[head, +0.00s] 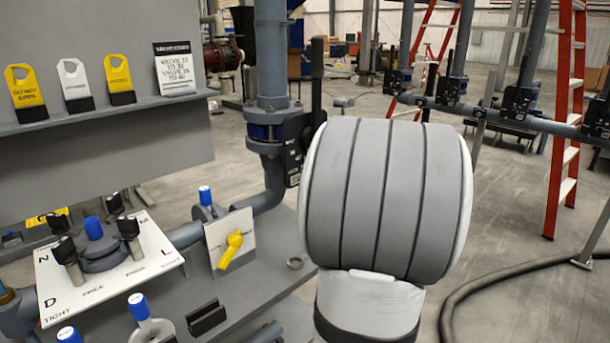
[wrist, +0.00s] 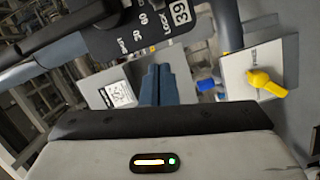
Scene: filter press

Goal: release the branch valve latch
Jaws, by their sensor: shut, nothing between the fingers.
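The branch valve (head: 288,150) stands on the vertical grey-blue pipe, with a black notched plate and an upright black lever (head: 317,75). In the wrist view the valve's black plate (wrist: 140,28) fills the top, marked SHUT, 30, 60, LOCK and 39. A black lever (wrist: 65,30) runs across the upper left there. I cannot make out the latch as a separate part. My gripper (wrist: 158,72) shows as two dark blue fingers shut together, empty, appearing below the plate in the picture. I cannot tell whether they touch anything. In the head view my grey arm hides the gripper.
A yellow knob (head: 231,247) on a white plate sits left of my arm; it also shows in the wrist view (wrist: 267,83). A panel with blue-capped posts (head: 105,260) is at lower left. A tag shelf (head: 110,110) is behind. A red ladder (head: 565,130) stands right.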

